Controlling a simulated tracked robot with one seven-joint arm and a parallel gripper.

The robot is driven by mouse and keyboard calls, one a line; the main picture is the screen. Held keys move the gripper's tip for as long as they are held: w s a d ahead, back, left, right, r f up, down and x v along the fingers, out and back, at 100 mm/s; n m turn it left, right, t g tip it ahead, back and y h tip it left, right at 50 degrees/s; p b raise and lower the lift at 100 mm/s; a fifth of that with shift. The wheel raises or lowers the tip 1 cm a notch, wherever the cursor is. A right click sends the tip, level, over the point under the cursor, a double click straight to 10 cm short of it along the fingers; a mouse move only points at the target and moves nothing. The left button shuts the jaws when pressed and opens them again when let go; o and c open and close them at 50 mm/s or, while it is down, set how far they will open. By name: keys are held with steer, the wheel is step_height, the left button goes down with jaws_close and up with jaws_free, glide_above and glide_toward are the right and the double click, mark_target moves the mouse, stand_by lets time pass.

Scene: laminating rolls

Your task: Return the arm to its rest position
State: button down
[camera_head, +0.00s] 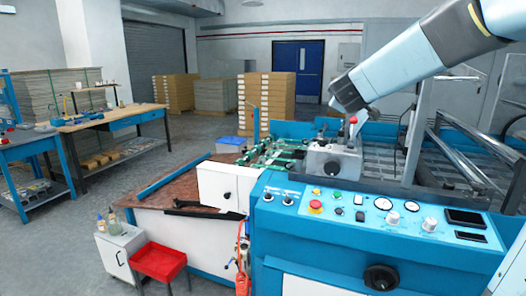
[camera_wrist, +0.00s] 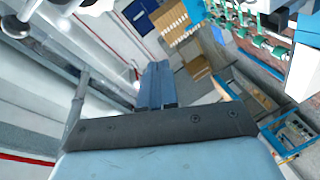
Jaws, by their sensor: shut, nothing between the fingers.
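My arm (camera_head: 405,68) reaches in from the upper right of the head view, pale blue with dark joints. Its dark end (camera_head: 346,95) hangs above the laminating machine, just above a grey block (camera_head: 332,160) with a red-knobbed lever (camera_head: 353,121). In this view the lever and the arm's end overlap, and I cannot tell how far apart they are. In the wrist view my gripper (camera_wrist: 156,68) shows beyond a dark plate. Its two blue-grey fingers lie together, shut, with nothing held.
The blue machine (camera_head: 385,245) with its control panel fills the lower right. Metal bars and rollers (camera_head: 465,160) stand right of the arm's end. Pallet stacks (camera_head: 266,100), a blue door (camera_head: 298,66) and a workbench (camera_head: 105,118) stand behind. Open floor (camera_head: 185,145) lies left.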

steer(key=s+f+m+g+y, duration=0.1)
steer(key=s+f+m+g, duration=0.2)
steer(key=s, duration=0.8)
steer(key=s+f+m+g+y, duration=0.1)
steer(key=s+f+m+g, duration=0.2)
steer(key=s+f, duration=0.4)
steer(key=s+f+m+g+y, duration=0.1)
steer(key=s+f+m+g, duration=0.3)
steer(key=s, duration=1.3)
steer(key=shift+s+a+f+m, duration=0.2)
steer(key=shift+a+f+m, duration=0.2)
steer(key=shift+f, duration=0.1)
